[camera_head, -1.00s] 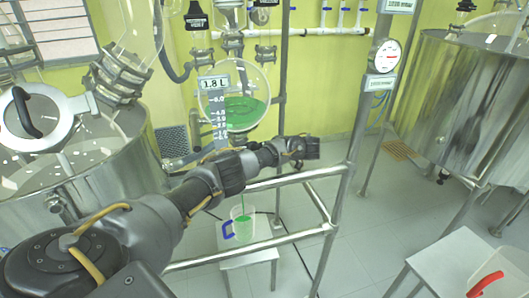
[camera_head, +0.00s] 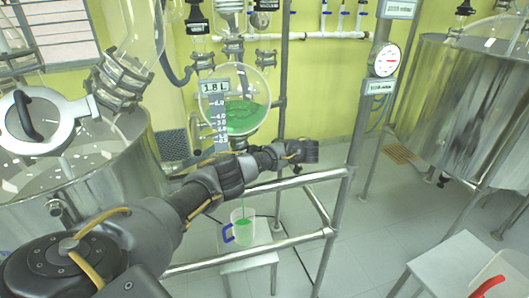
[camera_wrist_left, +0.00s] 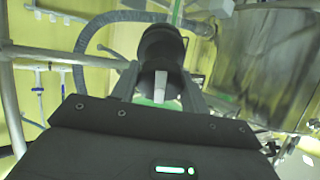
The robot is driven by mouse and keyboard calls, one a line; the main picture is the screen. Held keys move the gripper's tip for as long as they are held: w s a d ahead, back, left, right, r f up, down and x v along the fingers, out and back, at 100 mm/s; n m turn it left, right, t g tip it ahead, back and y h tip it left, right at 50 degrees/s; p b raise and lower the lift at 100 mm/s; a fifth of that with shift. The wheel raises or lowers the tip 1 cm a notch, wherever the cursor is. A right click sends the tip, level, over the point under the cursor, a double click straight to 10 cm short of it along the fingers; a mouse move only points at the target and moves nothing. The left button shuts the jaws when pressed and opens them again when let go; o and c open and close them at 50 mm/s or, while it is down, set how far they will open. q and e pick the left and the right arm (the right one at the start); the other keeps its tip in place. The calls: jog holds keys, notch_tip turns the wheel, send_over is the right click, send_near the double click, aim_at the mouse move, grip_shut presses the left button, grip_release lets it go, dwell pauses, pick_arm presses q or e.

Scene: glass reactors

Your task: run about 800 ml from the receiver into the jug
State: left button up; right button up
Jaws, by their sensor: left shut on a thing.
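The receiver is a round glass vessel (camera_head: 246,93) with green liquid in its lower part; its tag (camera_head: 215,86) reads 1.8 L. A thin green stream falls below my arm into the clear jug (camera_head: 248,228), which has a blue handle and green liquid inside. The jug stands on a small white stand (camera_head: 250,261). My left gripper (camera_head: 300,151) is just below and right of the receiver. In the left wrist view it is shut on a small pale grey piece (camera_wrist_left: 159,88), seemingly the outlet valve's handle. My arm hides the outlet. My right gripper is not in view.
A metal rail frame (camera_head: 295,241) runs around the stand. A large steel vessel (camera_head: 90,195) is at left and another (camera_head: 455,105) at right. A white table (camera_head: 455,270) at lower right bears a thing with a red handle (camera_head: 487,287).

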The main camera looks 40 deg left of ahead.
pick_arm(q)
jog(key=m+t+p, duration=0.1)
jog(key=m+p, duration=0.1)
jog(key=m, duration=0.4)
jog(key=shift+r, duration=0.1)
jog(key=m+p, duration=0.1)
jog(key=m, duration=0.2)
jog(key=m+p, duration=0.1)
jog(key=m, duration=0.1)
jog(key=shift+m+t+h, duration=0.3)
jog(key=shift+m, duration=0.1)
jog(key=m+h+p, duration=0.1)
jog(key=m+p, duration=0.2)
jog(key=m, duration=0.3)
jog(key=shift+m, duration=0.3)
jog(key=shift+m+h+p, duration=0.3)
jog(key=shift+m+p, duration=0.5)
jog(key=shift+m, duration=1.7)
jog(key=o, duration=1)
